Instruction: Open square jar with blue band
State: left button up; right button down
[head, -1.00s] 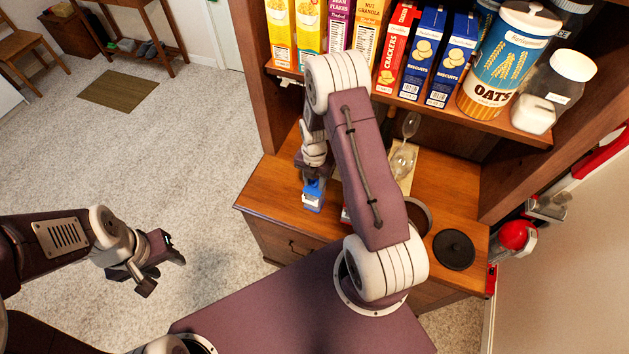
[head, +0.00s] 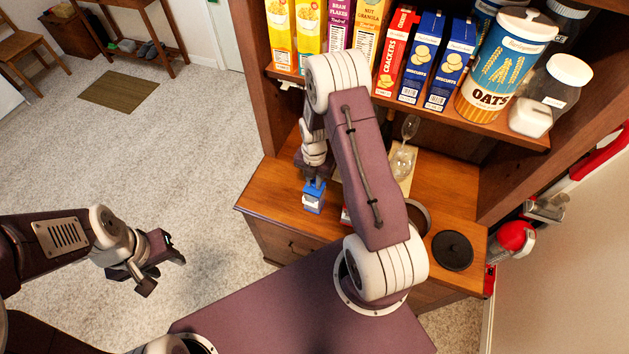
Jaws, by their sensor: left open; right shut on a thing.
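A small square jar (head: 313,204) with blue and whitish parts stands near the left front of the wooden counter. A blue part shows at its top, right under my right gripper (head: 314,183). My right gripper points down and is shut on this blue top. I cannot tell whether the top is apart from the jar body. The fingers are small and partly hidden by the wrist. My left gripper (head: 166,268) is open and empty, out over the carpet at the left, well away from the counter.
A black round lid (head: 453,250) lies at the counter's right. A glass (head: 402,160) lies on a board (head: 408,180) behind my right arm. The shelf above holds cereal boxes (head: 340,25), biscuit boxes (head: 420,58) and an oats canister (head: 505,65). My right arm hides the counter's middle.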

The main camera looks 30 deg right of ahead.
aim_at(314, 183)
jog(key=shift+r+p, duration=1.35)
jog(key=shift+r, duration=0.6)
